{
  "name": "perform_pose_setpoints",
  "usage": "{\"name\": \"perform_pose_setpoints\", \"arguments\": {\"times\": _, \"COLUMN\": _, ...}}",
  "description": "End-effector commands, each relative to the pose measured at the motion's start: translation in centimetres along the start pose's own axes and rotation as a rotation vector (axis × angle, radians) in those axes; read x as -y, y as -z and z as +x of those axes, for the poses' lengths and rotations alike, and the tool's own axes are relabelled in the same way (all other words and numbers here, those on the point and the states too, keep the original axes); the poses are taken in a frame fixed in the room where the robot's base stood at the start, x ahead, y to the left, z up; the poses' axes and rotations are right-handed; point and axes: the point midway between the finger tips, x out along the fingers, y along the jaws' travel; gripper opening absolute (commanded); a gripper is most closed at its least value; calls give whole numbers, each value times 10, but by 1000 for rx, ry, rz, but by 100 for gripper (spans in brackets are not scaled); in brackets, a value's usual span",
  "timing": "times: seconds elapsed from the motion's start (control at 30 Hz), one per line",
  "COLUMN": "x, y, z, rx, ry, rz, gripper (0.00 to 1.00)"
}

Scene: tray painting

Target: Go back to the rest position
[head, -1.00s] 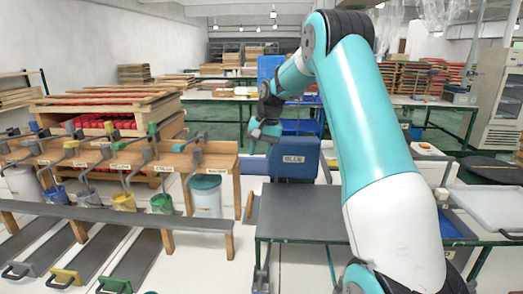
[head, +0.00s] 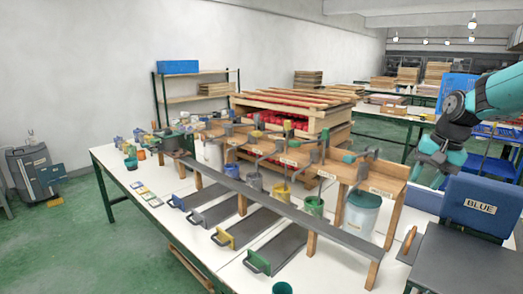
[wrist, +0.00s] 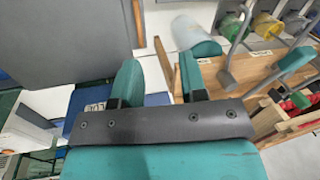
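My teal gripper (head: 437,157) hangs in the air at the right of the head view, above and left of the blue box labelled BLUE (head: 482,204). In the wrist view my gripper (wrist: 158,82) shows its two teal fingers apart, with nothing seen held between them. Behind the fingers in that view are the wooden rack and a grey surface. Most of my arm is outside the head view.
A wooden rack (head: 398,170) with levers stands over several paint pots, including a green pot (head: 314,206) and a lidded bucket (head: 361,214). Dark trays with coloured handles lie on the white table (head: 111,158). Green floor (head: 85,235) is clear at left.

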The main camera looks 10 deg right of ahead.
Motion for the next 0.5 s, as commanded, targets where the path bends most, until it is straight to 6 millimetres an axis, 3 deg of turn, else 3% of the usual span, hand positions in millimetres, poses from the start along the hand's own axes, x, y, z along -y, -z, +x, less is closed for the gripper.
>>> {"name": "perform_pose_setpoints", "arguments": {"times": 0.03, "x": 26, "y": -29, "z": -5, "rx": 9, "ry": 11, "rz": -95, "gripper": 39}}
{"name": "perform_pose_setpoints", "arguments": {"times": 0.1, "x": 57, "y": -77, "z": -10, "rx": 26, "ry": 30, "rz": -241, "gripper": 39}}
{"name": "perform_pose_setpoints", "arguments": {"times": 0.23, "x": 95, "y": -175, "z": -15, "rx": 59, "ry": 73, "rz": -528, "gripper": 39}}
{"name": "perform_pose_setpoints", "arguments": {"times": 0.4, "x": 101, "y": -303, "z": -16, "rx": 105, "ry": 138, "rz": -890, "gripper": 39}}
{"name": "perform_pose_setpoints", "arguments": {"times": 0.5, "x": 88, "y": -360, "z": -13, "rx": 128, "ry": 172, "rz": -1057, "gripper": 39}}
